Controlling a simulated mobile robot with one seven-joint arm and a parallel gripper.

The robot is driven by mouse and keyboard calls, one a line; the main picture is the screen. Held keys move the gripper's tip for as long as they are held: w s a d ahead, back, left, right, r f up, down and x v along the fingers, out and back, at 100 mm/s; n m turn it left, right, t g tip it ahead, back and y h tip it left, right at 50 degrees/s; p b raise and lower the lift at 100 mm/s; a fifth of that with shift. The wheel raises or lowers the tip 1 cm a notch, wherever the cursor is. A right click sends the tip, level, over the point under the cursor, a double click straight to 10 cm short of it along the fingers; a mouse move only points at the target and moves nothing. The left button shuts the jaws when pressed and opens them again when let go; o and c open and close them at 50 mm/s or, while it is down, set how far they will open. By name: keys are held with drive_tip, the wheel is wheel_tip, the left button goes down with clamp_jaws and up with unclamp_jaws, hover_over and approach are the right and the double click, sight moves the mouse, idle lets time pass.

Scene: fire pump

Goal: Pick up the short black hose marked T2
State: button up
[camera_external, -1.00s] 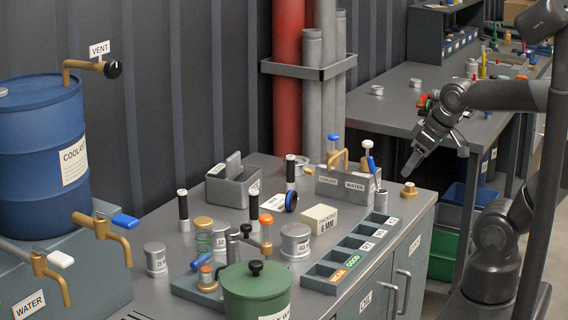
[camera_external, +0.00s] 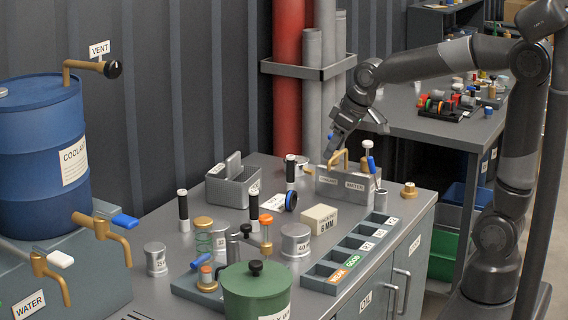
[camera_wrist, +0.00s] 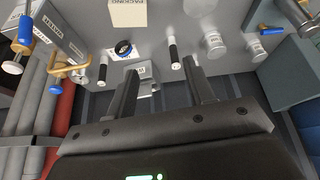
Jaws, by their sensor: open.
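Three short black hoses with pale ends stand upright on the grey bench in the external view: one at the left (camera_external: 183,208), one in the middle (camera_external: 254,207) and one at the back (camera_external: 290,172). Their markings are too small to read, so I cannot tell which is T2. In the wrist view, one black hose (camera_wrist: 173,50) shows near the right fingertip and another (camera_wrist: 103,68) left of the left finger. My gripper (camera_external: 331,153) is above the back of the bench, near the pipes. Its fingers (camera_wrist: 160,70) are wide apart and empty.
A grey bin (camera_external: 233,188) stands between the left and back hoses. A black-and-blue wheel (camera_external: 291,201), a packing box (camera_external: 319,219) and a grey caddy with valves (camera_external: 345,186) stand nearby. Red and grey pipes (camera_external: 289,90) rise behind. A green pot (camera_external: 256,290) stands in front.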

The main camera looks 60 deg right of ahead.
drive_tip(key=w+a+f, duration=0.1)
drive_tip(key=w+f, duration=0.3)
drive_tip(key=w, duration=0.5)
drive_tip(key=n, duration=0.1)
hover_over(252, 218)
drive_tip(key=s+d, duration=0.2)
drive_tip(key=s, duration=0.1)
drive_tip(key=shift+g+y, duration=0.3)
wheel_tip(252, 218, down, 7)
drive_tip(key=shift+w+r, duration=0.1)
drive_tip(key=x, duration=1)
drive_tip(key=shift+c, duration=0.4)
clamp_jaws()
